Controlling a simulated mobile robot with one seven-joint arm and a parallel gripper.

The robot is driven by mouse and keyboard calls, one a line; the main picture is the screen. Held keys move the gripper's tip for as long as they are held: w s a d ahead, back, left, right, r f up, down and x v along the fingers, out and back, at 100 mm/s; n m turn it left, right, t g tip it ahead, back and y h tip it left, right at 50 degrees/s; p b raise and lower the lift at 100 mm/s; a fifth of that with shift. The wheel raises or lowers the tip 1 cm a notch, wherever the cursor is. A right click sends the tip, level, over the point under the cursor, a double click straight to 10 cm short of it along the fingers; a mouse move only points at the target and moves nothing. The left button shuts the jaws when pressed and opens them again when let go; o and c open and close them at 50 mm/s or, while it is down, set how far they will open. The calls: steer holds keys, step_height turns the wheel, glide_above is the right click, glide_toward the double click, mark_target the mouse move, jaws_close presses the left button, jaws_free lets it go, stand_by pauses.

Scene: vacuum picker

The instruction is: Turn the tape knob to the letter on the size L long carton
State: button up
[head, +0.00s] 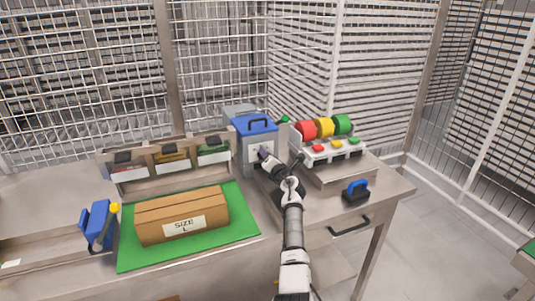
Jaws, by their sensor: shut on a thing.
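The long brown carton (158,209) lies on a green mat (132,262) on the bench, and its label reads SIZE L. Behind it to the right stands a grey tape machine (246,128) with a blue top and handle. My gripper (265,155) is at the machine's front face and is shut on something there. That thing sits where the tape knob would be, but the gripper hides it. The letters around it and its setting cannot be read.
Red, yellow and green rolls (325,128) stand at the right above a white unit with coloured buttons. A blue-handled tool (355,191) lies near the right edge. A blue and yellow tape dispenser (98,225) stands left of the mat. Card holders (168,157) line the back.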

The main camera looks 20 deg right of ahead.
steer(key=shift+f, duration=0.1)
steer(key=o, duration=0.6)
steer(key=shift+o, duration=0.2)
steer(key=s, duration=1.3)
steer(key=shift+s+d+b, duration=0.2)
steer(key=shift+s+b, duration=0.1)
steer(key=shift+s, duration=0.1)
